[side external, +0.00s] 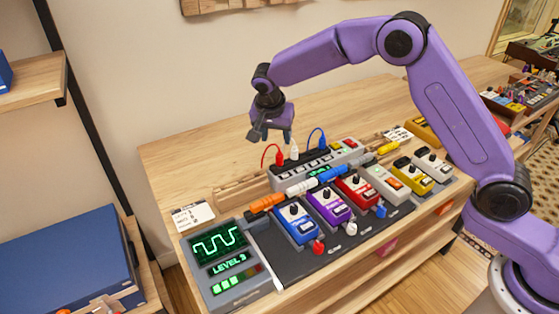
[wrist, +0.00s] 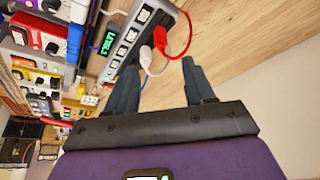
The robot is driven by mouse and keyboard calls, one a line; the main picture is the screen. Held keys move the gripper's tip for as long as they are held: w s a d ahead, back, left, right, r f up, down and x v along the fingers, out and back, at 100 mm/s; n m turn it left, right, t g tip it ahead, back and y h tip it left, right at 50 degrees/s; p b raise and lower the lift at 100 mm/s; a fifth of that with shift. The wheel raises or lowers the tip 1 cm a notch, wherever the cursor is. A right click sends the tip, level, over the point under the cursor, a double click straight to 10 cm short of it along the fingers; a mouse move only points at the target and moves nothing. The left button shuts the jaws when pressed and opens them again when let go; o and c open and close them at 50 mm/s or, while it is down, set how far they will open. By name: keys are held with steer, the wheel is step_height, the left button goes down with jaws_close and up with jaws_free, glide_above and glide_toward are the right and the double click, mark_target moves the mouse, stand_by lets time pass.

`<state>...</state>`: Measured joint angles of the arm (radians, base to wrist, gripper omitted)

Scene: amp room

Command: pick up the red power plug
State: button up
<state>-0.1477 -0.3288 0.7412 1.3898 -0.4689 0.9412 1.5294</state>
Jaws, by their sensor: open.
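A red power plug (side external: 279,160) with a red cable stands in the left end of a dark power strip (side external: 315,163) on the bench. It also shows in the wrist view (wrist: 160,37), beyond my fingertips. A white plug (side external: 294,152) is beside it, and a blue plug (side external: 321,146) is farther right. My gripper (side external: 271,136) is open and empty, above and slightly left of the red plug in the side view. In the wrist view, my gripper (wrist: 160,76) has its two fingers apart, with the red and white cables showing between and beyond them.
Another red plug (side external: 318,247) is at the front of a blue pedal (side external: 297,224). Several pedals stand on a dark board, with orange, blue and yellow jacks behind them. A green-lit screen unit (side external: 227,258) stands at left. The bench's back left (side external: 190,160) is clear.

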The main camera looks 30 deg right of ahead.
mark_target(279, 154)
steer(key=x, duration=1.2)
steer(key=shift+a, duration=0.1)
jaws_close()
